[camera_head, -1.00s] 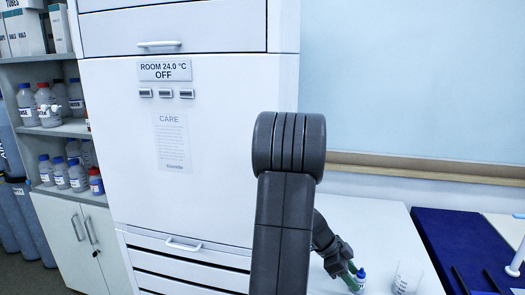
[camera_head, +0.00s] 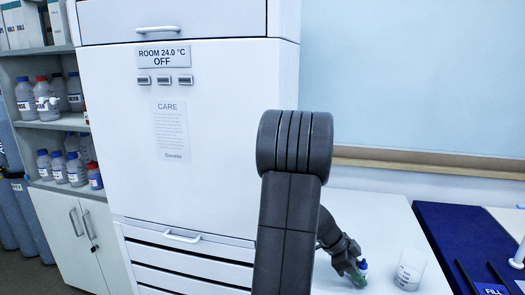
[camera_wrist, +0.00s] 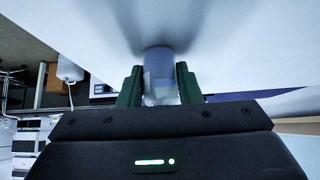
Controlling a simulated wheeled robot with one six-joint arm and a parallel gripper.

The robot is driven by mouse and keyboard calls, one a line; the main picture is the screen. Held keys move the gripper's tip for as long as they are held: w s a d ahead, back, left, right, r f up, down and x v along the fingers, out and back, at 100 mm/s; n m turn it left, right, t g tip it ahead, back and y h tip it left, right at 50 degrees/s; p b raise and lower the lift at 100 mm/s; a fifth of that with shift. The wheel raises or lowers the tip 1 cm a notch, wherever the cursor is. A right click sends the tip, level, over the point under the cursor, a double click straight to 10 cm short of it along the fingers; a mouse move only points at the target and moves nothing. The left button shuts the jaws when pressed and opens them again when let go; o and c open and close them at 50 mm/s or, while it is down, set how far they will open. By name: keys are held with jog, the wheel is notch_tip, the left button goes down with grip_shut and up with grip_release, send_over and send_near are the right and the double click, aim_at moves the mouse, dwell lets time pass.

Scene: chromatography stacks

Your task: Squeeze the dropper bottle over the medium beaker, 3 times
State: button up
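The dropper bottle (camera_head: 363,265), small and white with a blue cap, is at the bottom of the head view, partly hidden by my gripper (camera_head: 357,272). In the wrist view the green fingers of my gripper (camera_wrist: 160,88) stand on both sides of the bottle (camera_wrist: 160,72) and appear shut on it. I cannot tell whether the bottle touches the bench.
The white bench top (camera_head: 375,212) is clear behind the bottle and beaker. A dark blue mat (camera_head: 455,240) with dark sticks and a "FILL" label lies to the right. A tall white cabinet (camera_head: 200,130) stands at the left, with bottle shelves beyond it.

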aim_at(362, 263)
jog(key=shift+r, duration=2)
